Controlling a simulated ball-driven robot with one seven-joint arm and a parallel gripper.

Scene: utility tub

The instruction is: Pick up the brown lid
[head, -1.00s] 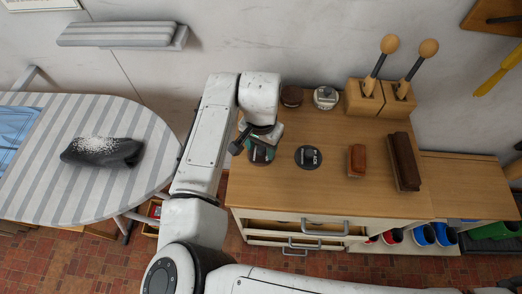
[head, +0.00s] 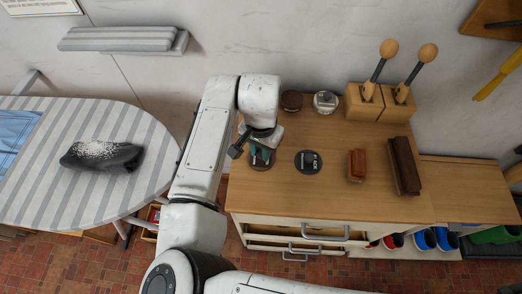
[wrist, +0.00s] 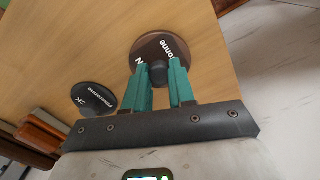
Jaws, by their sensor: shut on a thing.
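The brown lid (wrist: 192,48) is a dark round disc with white lettering and a small black knob, lying on the wooden top. In the head view it shows below my gripper as a dark disc (head: 261,166), partly hidden by the fingers. My gripper (wrist: 160,68) has its two teal fingers on either side of the knob, shut on it. In the head view my gripper (head: 261,154) is low over the left part of the cabinet top. The lid appears flat on the wood; I cannot tell any gap beneath it.
A black lid (head: 308,162) lies to the right. Two small round tins, one brown (head: 292,101) and one pale (head: 325,102), stand behind. Brushes (head: 357,164) (head: 404,165) lie further right, with wooden holders (head: 364,103) at the back. An ironing board (head: 60,190) is left.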

